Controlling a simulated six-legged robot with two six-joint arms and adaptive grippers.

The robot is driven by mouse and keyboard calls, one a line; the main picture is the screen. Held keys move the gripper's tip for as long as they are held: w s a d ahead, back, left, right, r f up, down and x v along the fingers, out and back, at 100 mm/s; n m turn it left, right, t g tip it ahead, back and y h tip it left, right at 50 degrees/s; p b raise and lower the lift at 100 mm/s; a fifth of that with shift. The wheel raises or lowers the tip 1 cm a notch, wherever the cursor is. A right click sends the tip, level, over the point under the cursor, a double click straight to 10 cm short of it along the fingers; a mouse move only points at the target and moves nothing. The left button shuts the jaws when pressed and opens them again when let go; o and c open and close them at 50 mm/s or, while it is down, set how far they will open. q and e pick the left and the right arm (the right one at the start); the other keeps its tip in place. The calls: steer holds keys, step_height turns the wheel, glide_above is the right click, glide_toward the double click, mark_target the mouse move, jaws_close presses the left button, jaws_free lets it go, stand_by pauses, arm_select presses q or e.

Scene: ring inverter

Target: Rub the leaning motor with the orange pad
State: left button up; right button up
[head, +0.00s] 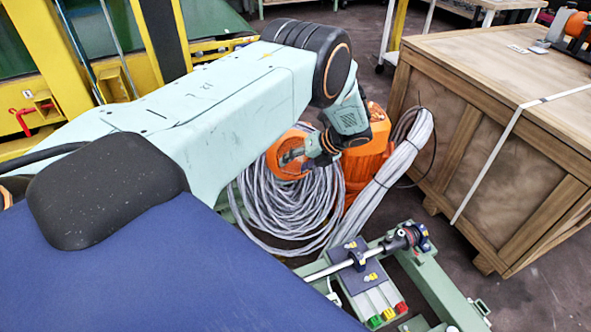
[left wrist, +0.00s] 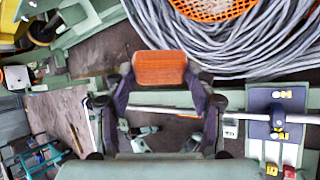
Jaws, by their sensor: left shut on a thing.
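My left gripper (head: 300,155) reaches down from the left in the head view, in front of a round orange shape and a coil of grey cable. In the left wrist view its fingers (left wrist: 160,80) are closed on the orange pad (left wrist: 160,68), which lies across the fingertips. In the head view I cannot clearly separate the pad from the orange behind it. A bulky orange machine (head: 366,158) stands just right of the gripper, partly hidden by my wrist. I cannot tell whether it is the leaning motor. My right gripper is not in view.
Grey cable (head: 285,212) is coiled beneath the gripper, with a bundle (head: 400,160) leaning to its right. A green frame (head: 440,285) carries a metal rod and a button box (head: 372,290). A large wooden crate (head: 480,130) stands at right. Dark floor shows between.

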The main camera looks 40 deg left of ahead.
mark_target(299, 174)
arm_select(q)
steer(key=f+m+t, duration=0.1)
steer(key=f+m+t+y, duration=0.1)
steer(key=f+m, duration=0.1)
steer(key=shift+s+a+f+t, duration=0.1)
steer(key=shift+a+f+t, duration=0.2)
steer(key=shift+t, duration=0.1)
steer(key=shift+f+m+t+y, duration=0.3)
steer(key=shift+f+m+t, duration=0.3)
steer(key=shift+f+m, duration=0.1)
steer(key=w+a+f+b, duration=0.2)
steer(key=a+b, duration=0.2)
steer(key=b, duration=0.2)
steer(key=shift+w+a+f, duration=0.3)
steer(key=shift+a+f, duration=0.05)
steer(key=shift+f, duration=0.05)
steer(key=shift+w+a+f+b, duration=0.25)
steer(key=shift+a+b, duration=0.15)
steer(key=shift+b, duration=0.1)
steer(key=shift+w+a+f+b, duration=0.15)
steer(key=shift+a+f+b, duration=0.1)
steer(key=shift+a+b, duration=0.15)
steer(key=shift+w+d, duration=0.1)
